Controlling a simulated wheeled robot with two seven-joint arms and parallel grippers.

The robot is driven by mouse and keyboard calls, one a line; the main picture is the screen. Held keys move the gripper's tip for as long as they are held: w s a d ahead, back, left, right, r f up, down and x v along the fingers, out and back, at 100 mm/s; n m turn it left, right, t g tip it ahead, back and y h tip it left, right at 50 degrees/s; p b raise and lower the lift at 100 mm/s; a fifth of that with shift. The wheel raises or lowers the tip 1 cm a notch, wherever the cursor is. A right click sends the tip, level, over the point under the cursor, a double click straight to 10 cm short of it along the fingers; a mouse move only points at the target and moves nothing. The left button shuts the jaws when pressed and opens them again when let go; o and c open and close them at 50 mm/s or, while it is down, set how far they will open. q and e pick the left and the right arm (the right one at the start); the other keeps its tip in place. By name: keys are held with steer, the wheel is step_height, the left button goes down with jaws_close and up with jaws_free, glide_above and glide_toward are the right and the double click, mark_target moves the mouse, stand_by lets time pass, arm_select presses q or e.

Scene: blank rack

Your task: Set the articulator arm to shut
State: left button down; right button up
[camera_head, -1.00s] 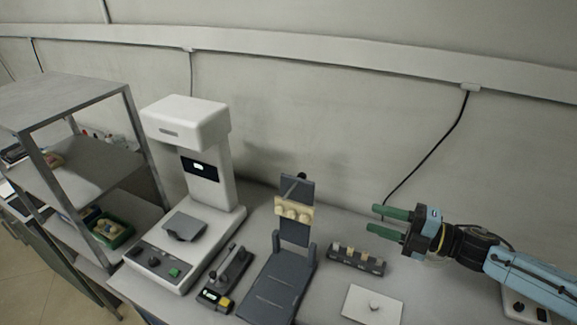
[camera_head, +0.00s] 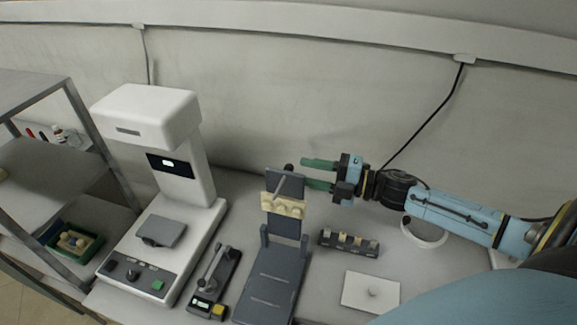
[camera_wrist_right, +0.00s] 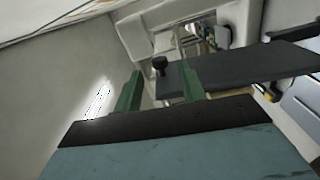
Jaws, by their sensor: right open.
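The articulator (camera_head: 268,292) is a dark grey device on the bench, its flat base lying toward me. Its arm (camera_head: 287,187) stands upright, raised open, with a cream dental cast (camera_head: 283,206) on it and a dark knob at the top. My right gripper (camera_head: 304,174) has green fingers, open and pointing left, close to the upper right of the raised arm. In the right wrist view, the fingers (camera_wrist_right: 161,89) are apart, with the dark arm plate (camera_wrist_right: 235,68) and its knob just beyond them. Nothing is between the fingers. My left gripper is not in view.
A white machine (camera_head: 165,215) stands left of the articulator, with a small dark device (camera_head: 215,283) between them. A small rack (camera_head: 349,242) and a white plate (camera_head: 370,292) lie to the right. A metal shelf (camera_head: 45,165) is at far left.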

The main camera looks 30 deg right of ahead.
mark_target(293, 168)
steer(key=x, duration=0.4)
steer(key=shift+w+a+r+p, duration=0.1)
steer(key=shift+w+a+p, duration=0.1)
steer(key=shift+p, duration=0.15)
steer(key=shift+w+a, duration=0.15)
steer(key=shift+w, duration=0.05)
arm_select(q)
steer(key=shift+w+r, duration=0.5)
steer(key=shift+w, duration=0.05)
arm_select(e)
steer(key=shift+w+a, duration=0.1)
steer(key=shift+a, duration=0.05)
steer(key=shift+c, duration=0.4)
jaws_close()
